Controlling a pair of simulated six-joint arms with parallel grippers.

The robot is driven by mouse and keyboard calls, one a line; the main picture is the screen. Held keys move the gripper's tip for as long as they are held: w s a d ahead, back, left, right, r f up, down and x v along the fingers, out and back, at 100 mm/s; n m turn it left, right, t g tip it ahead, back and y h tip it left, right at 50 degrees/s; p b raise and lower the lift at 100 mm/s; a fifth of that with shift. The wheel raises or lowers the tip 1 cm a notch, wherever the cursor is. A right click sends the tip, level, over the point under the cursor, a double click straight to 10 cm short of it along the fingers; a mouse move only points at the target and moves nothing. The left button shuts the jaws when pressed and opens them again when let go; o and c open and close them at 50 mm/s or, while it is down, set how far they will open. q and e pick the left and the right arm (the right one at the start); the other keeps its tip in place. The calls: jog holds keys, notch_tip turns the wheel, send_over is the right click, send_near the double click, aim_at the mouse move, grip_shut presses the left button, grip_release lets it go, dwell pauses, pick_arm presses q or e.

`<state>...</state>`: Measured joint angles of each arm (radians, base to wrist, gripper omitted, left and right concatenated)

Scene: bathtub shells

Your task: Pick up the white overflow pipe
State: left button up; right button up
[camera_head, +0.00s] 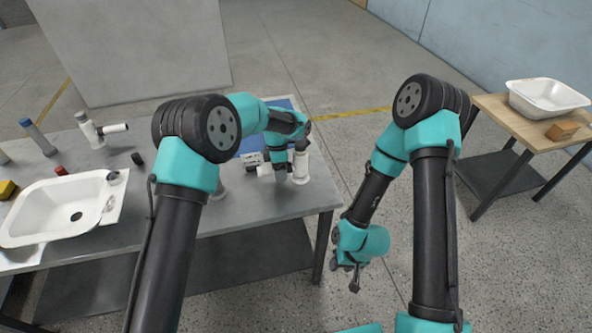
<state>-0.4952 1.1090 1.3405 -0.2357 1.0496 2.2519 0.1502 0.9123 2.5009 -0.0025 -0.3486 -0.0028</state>
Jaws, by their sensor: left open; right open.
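A white upright pipe piece (300,166) stands near the right end of the grey table; I take it for the overflow pipe. My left gripper (284,172) points down right beside it and is open. The arm and gripper hide part of this area, so I cannot tell whether the fingers are around the pipe or touching it. My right gripper (350,280) is open and empty, hanging over the floor to the right of the table.
A wooden table (500,115) at right bears a white tub (548,97) and brown block (562,130).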

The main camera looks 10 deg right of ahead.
pick_arm(q)
jog(key=shift+f, duration=0.2)
dwell(0.3)
jog(key=shift+c, duration=0.2)
jog(key=c, duration=1)
jog(key=shift+r, duration=1.8)
jog(key=shift+s+r, duration=0.2)
jog(key=shift+r, duration=0.1)
jog(key=s, duration=0.5)
jog(key=s+a+r, duration=0.1)
jog(key=s, duration=0.4)
jog(key=s+a, duration=0.1)
jog(key=s, duration=0.4)
jog(key=shift+s+r, duration=0.15)
jog(key=shift+s, duration=0.1)
jog(key=shift+w, duration=0.1)
jog(key=shift+w+d+f, duration=0.35)
jog(key=shift+w+f, duration=0.45)
jog(key=shift+w, duration=1.8)
jog(key=shift+w+d+f, duration=0.3)
jog(key=shift+w+f, duration=0.55)
jog(key=shift+w, duration=1.8)
jog(key=shift+w+d+f, duration=0.35)
jog(key=shift+w+f, duration=0.45)
jog(key=shift+w, duration=1.8)
